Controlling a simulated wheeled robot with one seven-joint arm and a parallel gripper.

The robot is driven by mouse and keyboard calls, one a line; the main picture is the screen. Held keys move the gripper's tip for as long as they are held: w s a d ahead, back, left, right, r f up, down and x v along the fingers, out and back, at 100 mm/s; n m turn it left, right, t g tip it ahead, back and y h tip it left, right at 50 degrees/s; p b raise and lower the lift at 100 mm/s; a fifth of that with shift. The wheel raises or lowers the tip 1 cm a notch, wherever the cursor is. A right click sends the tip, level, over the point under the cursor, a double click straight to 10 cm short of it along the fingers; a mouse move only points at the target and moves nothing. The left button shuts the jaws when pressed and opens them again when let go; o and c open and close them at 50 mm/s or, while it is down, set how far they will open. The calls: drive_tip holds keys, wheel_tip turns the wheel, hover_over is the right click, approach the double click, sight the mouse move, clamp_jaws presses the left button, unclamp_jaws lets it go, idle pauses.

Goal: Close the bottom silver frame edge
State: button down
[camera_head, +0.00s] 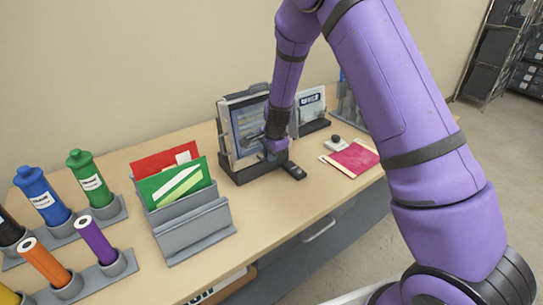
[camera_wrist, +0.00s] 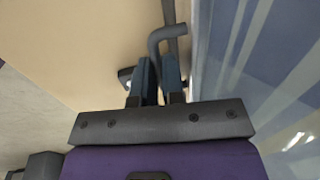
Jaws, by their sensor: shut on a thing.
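The upright display frame (camera_head: 246,122) stands in a dark base on the table, with a silver edge along its left side and a dark clip on top. My gripper (camera_head: 274,144) is at the lower right front of the frame and hides part of its bottom edge. In the wrist view, my gripper (camera_wrist: 158,80) has its two fingers close together around a dark grey bent bar (camera_wrist: 166,35). The frame's large blue-grey striped panel (camera_wrist: 255,65) fills the right side there. I cannot tell whether the bottom silver edge is open or closed.
A grey holder (camera_head: 193,225) with red and green folders stands left of the frame. Coloured bottles (camera_head: 90,178) stand in racks farther left. A second, smaller stand (camera_head: 312,108) is behind.

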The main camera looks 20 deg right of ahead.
drive_tip(key=shift+w+r+g, duration=0.1)
drive_tip(key=shift+w+g, duration=0.05)
drive_tip(key=shift+g, duration=0.25)
idle(0.3)
drive_tip(key=c, duration=1.5)
unclamp_jaws()
drive_tip(key=shift+r, duration=0.1)
drive_tip(key=r, duration=0.7)
drive_tip(key=s+r, duration=0.1)
drive_tip(key=r, duration=0.2)
drive_tip(key=shift+d+r, duration=0.15)
drive_tip(key=shift+r, duration=0.1)
